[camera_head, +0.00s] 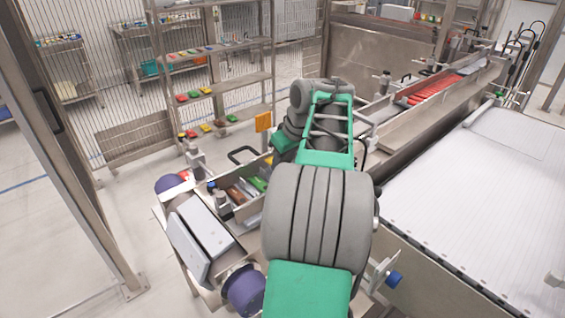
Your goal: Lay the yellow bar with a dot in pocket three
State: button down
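My green and grey arm (317,215) fills the middle of the view and hides what lies behind it. My gripper is not visible. I cannot make out a yellow bar with a dot. A metal trough (227,222) left of my arm holds small coloured bars, including a brown bar (236,195) and a green bar (256,183). Part of the trough is hidden behind my arm. I cannot tell which place is pocket three.
A wide white conveyor (490,200) lies at the right. Orange-red bars (440,88) lie in a long metal channel at the upper right. A rack (220,80) with coloured pieces stands at the back. A metal post (85,180) stands at the left, with open floor around it.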

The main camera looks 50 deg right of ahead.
jog(key=shift+f, duration=0.15)
jog(key=shift+f+b, duration=0.5)
jog(key=c, duration=1.1)
grip_release()
jog(key=shift+r, duration=0.3)
jog(key=p+v, duration=0.4)
jog(key=v, duration=0.8)
jog(key=shift+r, duration=0.4)
